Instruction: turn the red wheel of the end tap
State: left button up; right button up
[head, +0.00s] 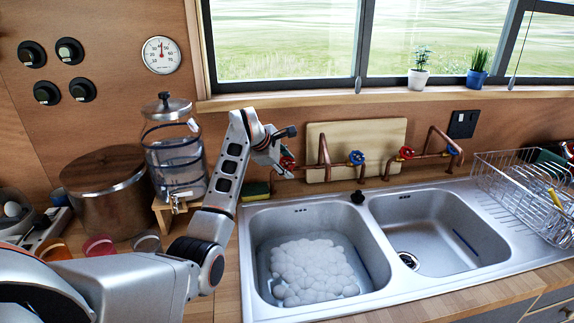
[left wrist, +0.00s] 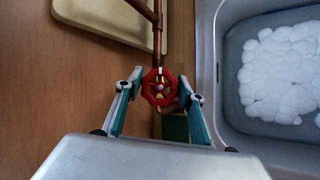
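The red wheel (head: 287,163) sits at the left end of the copper pipes behind the sink, partly hidden by my left gripper (head: 277,152). In the left wrist view the red wheel (left wrist: 160,88) faces the camera, with a yellowish centre. My left gripper's fingers (left wrist: 161,86) stand open on either side of it, with a small gap visible at each side. A second red wheel (head: 406,152) and blue wheels (head: 356,157) are further right along the pipes. My right gripper is not in view.
The sink's left basin (head: 262,217) holds white foam; the right basin (head: 430,215) looks empty. A cutting board (head: 340,135) leans behind the pipes. A sponge (head: 256,190) lies below the gripper. A glass dispenser (head: 175,155) stands left of my arm, and a wire rack (head: 510,175) is at right.

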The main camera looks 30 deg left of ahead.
pick_arm(q)
jog(key=shift+o, duration=1.4)
jog(key=v, duration=1.2)
jog(key=shift+s, duration=0.1)
dwell(0.3)
